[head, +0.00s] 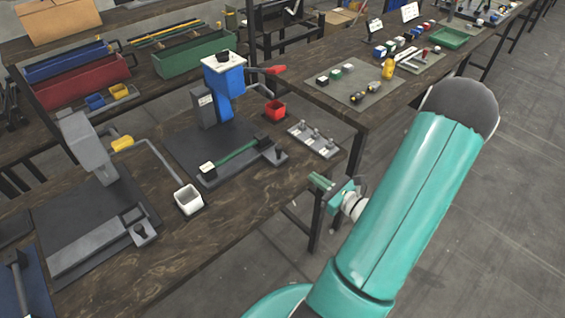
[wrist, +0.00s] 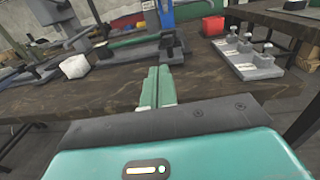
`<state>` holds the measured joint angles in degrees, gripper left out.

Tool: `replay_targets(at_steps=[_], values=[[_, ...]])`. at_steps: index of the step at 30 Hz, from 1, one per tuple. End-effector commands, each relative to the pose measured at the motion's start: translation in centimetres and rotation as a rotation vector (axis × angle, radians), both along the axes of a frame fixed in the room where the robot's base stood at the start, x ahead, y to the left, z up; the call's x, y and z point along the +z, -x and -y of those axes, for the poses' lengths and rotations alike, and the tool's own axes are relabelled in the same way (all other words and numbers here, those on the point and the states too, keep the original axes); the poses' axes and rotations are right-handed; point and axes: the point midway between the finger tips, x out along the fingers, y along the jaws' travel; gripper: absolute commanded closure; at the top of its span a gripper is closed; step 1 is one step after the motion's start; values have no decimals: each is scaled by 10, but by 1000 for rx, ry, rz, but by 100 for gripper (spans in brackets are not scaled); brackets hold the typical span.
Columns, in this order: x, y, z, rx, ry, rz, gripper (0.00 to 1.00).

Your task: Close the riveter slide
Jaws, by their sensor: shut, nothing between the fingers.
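A blue rivet press (head: 229,84) stands on a dark base plate (head: 185,143) on the near bench. Its low slide rail (head: 215,174) has a green strip (head: 236,154) along it and a dark block (head: 274,154) at its right end. The block also shows in the wrist view (wrist: 171,46), beyond my fingers. A grey press (head: 88,150) stands to the left with its own grey slide rail (head: 95,248) and end block (head: 143,232). My gripper (head: 319,181) is shut and empty, just off the bench's right edge, apart from both slides. It also shows in the wrist view (wrist: 158,82).
A metal plate with several knobs (head: 314,140) lies near the bench's right edge. Another bench (head: 350,115) with small parts stands behind; the floor (head: 480,220) at right is clear.

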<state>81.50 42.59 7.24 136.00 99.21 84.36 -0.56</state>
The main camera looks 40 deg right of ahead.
Motion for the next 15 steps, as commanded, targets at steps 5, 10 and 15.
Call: replay_targets(at_steps=[5, 10, 15], values=[[-6, 1, 14, -59, -27, 10, 100], [-6, -22, 15, -55, -26, 10, 100], [-6, -56, 13, -52, -27, 10, 100]])
